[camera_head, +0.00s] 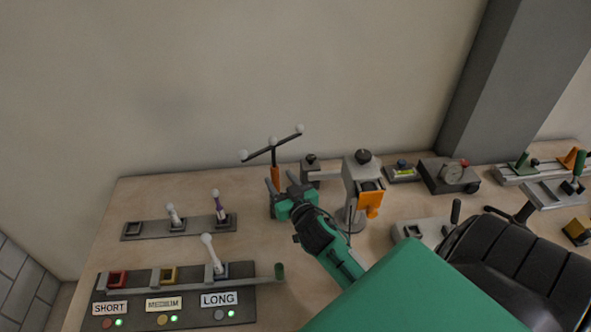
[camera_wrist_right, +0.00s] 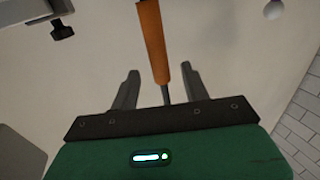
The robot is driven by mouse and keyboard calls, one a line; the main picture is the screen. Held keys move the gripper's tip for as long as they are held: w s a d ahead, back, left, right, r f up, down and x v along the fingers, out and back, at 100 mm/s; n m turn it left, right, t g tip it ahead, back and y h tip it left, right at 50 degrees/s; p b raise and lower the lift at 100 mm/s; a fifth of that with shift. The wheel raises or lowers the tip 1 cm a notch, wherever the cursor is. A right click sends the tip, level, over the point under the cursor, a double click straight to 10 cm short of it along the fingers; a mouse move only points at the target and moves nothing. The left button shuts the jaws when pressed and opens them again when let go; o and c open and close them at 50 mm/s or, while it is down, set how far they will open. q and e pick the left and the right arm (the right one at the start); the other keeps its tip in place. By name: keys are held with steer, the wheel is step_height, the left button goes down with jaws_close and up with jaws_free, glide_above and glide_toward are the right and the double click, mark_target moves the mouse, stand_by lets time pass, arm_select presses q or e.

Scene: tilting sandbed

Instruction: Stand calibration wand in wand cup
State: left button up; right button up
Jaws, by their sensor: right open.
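The calibration wand has a black T-shaped top with white balls and an orange handle (camera_head: 275,175). It stands upright near the back of the bench in the head view. My right gripper (camera_head: 282,184) is open at the handle, with its fingers apart. In the right wrist view the orange handle (camera_wrist_right: 153,40) and a thin dark rod below it show between the two open fingers (camera_wrist_right: 160,85). The wand's lower end is hidden by the gripper, so I cannot tell whether it is in a cup. My left gripper is not in view.
An upright grey device with an orange part (camera_head: 370,200) stands close right of the gripper. At left are a rack with small white-balled rods (camera_head: 150,230) and a panel labelled SHORT, MEDIUM, LONG (camera_head: 180,302). Several instruments, including a dial box (camera_head: 447,176), line the right.

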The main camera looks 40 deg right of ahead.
steer(key=s+a+b, duration=0.1)
steer(key=s+b, duration=0.1)
steer(key=s, duration=0.8)
steer(key=shift+a, duration=0.4)
